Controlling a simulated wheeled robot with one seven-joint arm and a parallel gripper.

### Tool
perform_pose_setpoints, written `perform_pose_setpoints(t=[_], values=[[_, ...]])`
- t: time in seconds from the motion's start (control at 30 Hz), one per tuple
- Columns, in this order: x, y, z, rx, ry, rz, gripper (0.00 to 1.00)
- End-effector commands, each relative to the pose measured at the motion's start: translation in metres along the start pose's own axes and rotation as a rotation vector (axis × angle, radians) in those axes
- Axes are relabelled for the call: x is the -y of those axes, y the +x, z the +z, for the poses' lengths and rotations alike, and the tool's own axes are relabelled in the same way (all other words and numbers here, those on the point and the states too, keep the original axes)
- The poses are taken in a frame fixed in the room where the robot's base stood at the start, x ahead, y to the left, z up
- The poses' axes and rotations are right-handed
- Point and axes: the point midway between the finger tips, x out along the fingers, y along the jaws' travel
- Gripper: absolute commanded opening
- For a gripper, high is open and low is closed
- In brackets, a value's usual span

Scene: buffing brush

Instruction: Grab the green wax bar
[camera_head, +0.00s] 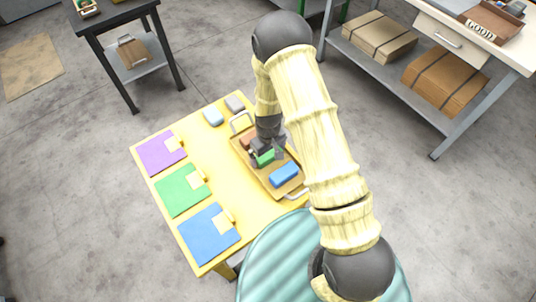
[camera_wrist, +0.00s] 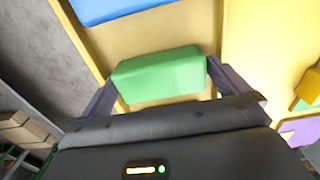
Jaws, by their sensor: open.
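The green wax bar (camera_wrist: 160,75) lies in the wooden tray (camera_head: 268,181), and its green also shows beneath my gripper in the head view (camera_head: 265,158). In the wrist view, my gripper (camera_wrist: 160,93) is open, with one dark finger at each end of the bar. I cannot tell whether the fingers touch it. A blue bar (camera_head: 284,174) lies in the tray nearer the front, and it also shows at the top of the wrist view (camera_wrist: 115,8). A brown bar (camera_head: 248,142) lies at the tray's far end, partly hidden by my gripper.
The tray stands on a yellow table (camera_head: 222,160) and has metal handles. Purple (camera_head: 160,152), green (camera_head: 181,190) and blue (camera_head: 208,234) panels lie along the table's left side.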

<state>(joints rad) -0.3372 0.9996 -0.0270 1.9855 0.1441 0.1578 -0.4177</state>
Motion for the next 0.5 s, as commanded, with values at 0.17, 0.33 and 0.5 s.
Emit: perform_pose_setpoints(t=[0.17, 0.33, 0.5], values=[[0.0000, -0.0003, -0.0001, 0.000, 0.000, 0.000, 1.00], [0.0001, -0.0004, 0.0000, 0.000, 0.000, 0.000, 1.00], [0.0001, -0.0005, 0.0001, 0.000, 0.000, 0.000, 0.84]])
